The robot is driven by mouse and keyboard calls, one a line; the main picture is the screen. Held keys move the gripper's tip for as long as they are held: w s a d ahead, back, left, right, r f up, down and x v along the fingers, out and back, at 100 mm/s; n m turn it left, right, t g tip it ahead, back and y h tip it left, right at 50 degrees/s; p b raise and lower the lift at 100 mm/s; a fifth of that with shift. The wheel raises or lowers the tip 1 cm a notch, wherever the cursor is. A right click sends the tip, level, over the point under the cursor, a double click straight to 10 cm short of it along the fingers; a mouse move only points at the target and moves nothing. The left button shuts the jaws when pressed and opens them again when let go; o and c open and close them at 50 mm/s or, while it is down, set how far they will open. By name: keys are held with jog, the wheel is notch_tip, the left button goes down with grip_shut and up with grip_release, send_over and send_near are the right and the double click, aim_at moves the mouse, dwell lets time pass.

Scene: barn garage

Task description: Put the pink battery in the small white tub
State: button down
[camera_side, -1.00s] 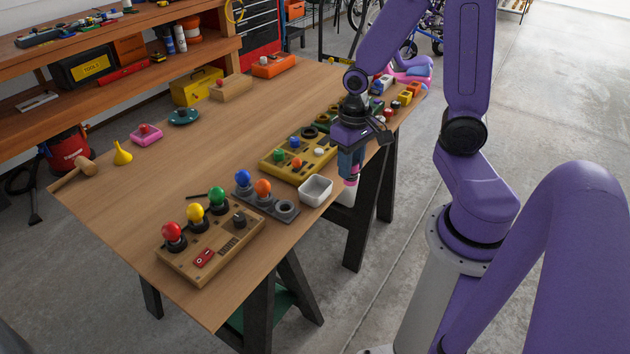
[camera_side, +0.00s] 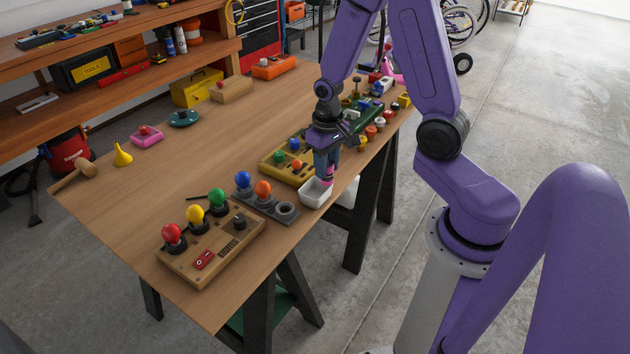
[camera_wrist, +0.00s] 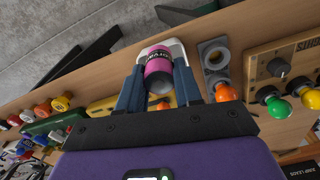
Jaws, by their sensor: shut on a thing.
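The pink battery (camera_wrist: 158,66), with a dark band and lettering, is held between the two blue fingers of my gripper (camera_wrist: 158,88) in the wrist view. In the side view my gripper (camera_side: 327,172) points down over the small white tub (camera_side: 312,198), with a little pink of the battery (camera_side: 328,182) showing at its tips. The tub stands near the table's front edge. The battery's lower end is at or just above the tub's opening; I cannot tell whether it is inside. In the wrist view the tub's rim (camera_wrist: 177,47) shows behind the battery.
A grey socket plate (camera_side: 266,205) with blue and orange knobs is left of the tub. A wooden box with coloured knobs (camera_side: 192,262) is farther left. A yellow panel (camera_side: 275,162) lies behind the tub. The table's middle (camera_side: 190,160) is clear.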

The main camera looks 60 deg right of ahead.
jog(key=w+f, duration=0.2)
jog(key=f, duration=0.1)
jog(key=w+f, duration=0.1)
jog(key=shift+w+d+f, duration=0.4)
jog(key=shift+f, duration=1.5)
jog(key=shift+f, duration=0.15)
jog(key=c, duration=1)
grip_release()
jog(key=shift+c, duration=0.2)
